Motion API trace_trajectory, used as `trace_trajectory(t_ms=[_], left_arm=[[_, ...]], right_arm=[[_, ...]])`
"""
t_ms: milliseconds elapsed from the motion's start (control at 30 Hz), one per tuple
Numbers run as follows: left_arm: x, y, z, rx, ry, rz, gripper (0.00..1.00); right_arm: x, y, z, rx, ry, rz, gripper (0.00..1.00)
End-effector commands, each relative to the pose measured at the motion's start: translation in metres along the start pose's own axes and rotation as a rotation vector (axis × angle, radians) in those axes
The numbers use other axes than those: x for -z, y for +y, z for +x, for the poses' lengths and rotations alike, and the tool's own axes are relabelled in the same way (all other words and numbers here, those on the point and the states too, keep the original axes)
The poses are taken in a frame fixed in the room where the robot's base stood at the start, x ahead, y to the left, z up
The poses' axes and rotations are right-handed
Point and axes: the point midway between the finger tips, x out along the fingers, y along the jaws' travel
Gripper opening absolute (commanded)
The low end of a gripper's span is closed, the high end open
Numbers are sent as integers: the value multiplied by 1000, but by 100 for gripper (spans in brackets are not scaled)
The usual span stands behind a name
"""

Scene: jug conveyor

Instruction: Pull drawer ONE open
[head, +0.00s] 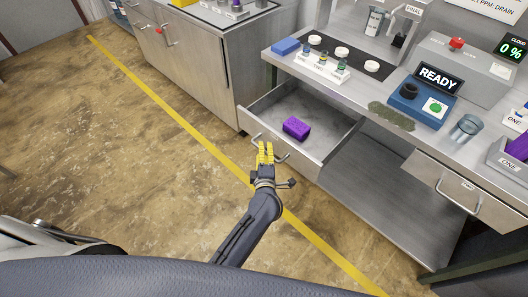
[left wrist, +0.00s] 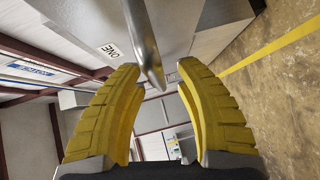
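Drawer ONE (head: 335,137) stands pulled out from the steel bench in the head view, with a purple block-like item (head: 296,128) inside. Its front, labelled ONE (left wrist: 111,50), shows in the left wrist view. My left gripper (head: 265,148) is at the drawer's front, by its bar handle (head: 284,156). In the left wrist view the yellow fingers (left wrist: 160,68) are apart. The metal handle (left wrist: 147,50) reaches down between the fingertips, with a gap visible on the right side; contact on the left is unclear. My right gripper is not in view.
The bench top (head: 345,85) holds vials, a blue block (head: 286,46) and a READY unit (head: 422,104). Open floor with a yellow line (head: 180,120) lies in front.

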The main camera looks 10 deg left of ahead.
Motion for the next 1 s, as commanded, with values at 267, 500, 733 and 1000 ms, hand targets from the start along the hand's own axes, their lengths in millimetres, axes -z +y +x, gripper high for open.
trace_trajectory(t_ms=[267, 500, 733, 1000], left_arm=[[0, -1, -24, 2, 0, -1, 34], [0, -1, -67, 3, 0, -1, 34], [0, -1, -100, 1, -1, 0, 34], [0, 0, -118, 0, -1, 0, 34]], right_arm=[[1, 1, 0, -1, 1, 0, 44], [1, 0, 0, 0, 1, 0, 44], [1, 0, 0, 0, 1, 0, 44], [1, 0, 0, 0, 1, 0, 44]])
